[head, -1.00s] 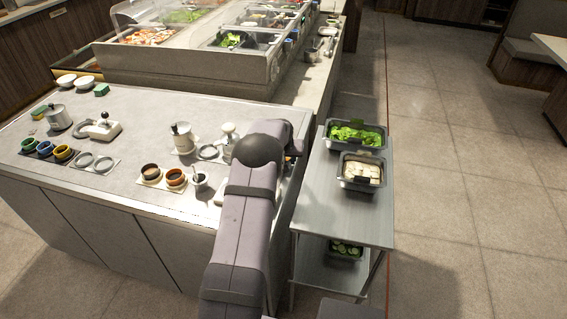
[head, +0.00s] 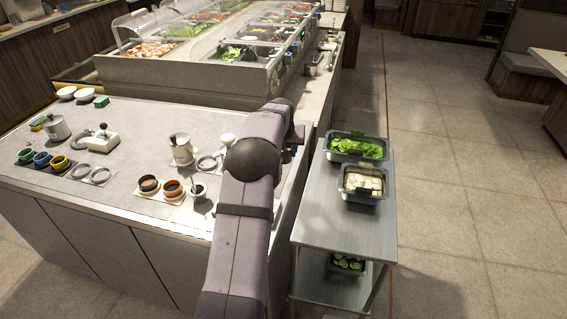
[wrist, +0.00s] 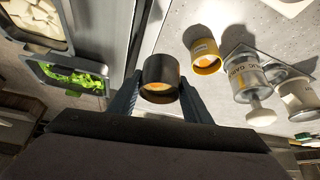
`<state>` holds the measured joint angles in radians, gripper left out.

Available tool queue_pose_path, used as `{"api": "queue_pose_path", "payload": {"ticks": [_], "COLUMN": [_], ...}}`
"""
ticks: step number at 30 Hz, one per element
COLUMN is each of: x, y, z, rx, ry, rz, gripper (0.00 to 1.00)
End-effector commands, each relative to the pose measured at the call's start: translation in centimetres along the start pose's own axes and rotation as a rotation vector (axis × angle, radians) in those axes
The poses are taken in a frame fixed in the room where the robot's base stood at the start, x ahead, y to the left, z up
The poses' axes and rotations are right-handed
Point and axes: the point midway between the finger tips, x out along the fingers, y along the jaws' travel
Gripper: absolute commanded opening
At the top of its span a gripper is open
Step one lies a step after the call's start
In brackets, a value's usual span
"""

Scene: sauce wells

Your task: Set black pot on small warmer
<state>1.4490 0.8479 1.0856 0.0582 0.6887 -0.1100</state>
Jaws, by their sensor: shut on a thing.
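My gripper (wrist: 160,92) is shut on a black pot (wrist: 158,70), with one finger on each side of it in the wrist view. Something orange shows inside the pot's mouth. The pot is over or near the counter's edge; its height above the surface cannot be told. I cannot identify the small warmer for sure. Grey ring holders stand on the counter, one pair at the left (head: 92,172) and one near the middle (head: 209,163).
A yellow pot (wrist: 206,57) and a labelled pump jar (wrist: 246,84) stand near the held pot. A steel cart (head: 343,228) with food pans stands right of the counter.

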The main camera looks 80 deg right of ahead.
Motion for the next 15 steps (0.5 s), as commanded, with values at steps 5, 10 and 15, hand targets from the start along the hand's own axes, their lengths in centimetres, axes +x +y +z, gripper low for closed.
{"api": "queue_pose_path", "payload": {"ticks": [5, 10, 15], "x": [-1.0, -1.2, -1.4], "y": [0.0, -0.3, -1.7], "z": [-0.6, -0.5, 0.3], "rx": [0.000, 0.008, 0.043], "ry": [0.002, 0.000, -0.002], "rz": [0.000, 0.004, 0.025], "gripper": [0.19, 0.19, 0.19]}}
